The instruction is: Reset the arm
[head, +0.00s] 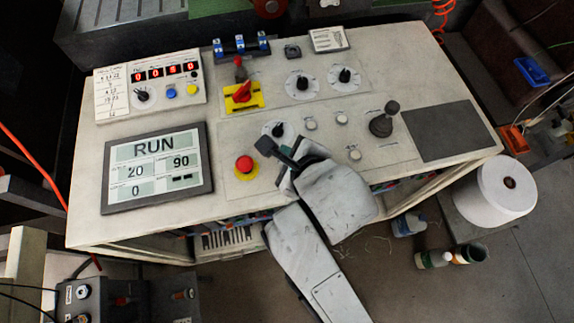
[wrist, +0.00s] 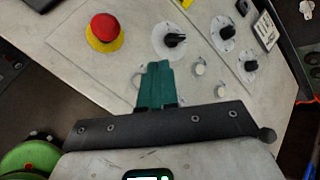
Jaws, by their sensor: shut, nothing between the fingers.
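My gripper (head: 268,149) is over the front middle of the control panel (head: 225,202), between the red emergency button (head: 244,164) and a joystick (head: 381,121). In the wrist view the two green fingers of my gripper (wrist: 157,70) lie together with nothing between them. Their tips point toward a black rotary knob (wrist: 175,40) on a white dial. The red button (wrist: 104,28) on its yellow ring stands to the left of the fingers. I cannot tell how high the fingertips are above the panel.
A screen (head: 157,167) reads RUN, 20, 90 and 0. A red and yellow switch (head: 243,95), more knobs and a dark pad (head: 448,131) are on the panel. A white roll (head: 495,191) stands at the right, with small bottles (head: 433,259) on the floor.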

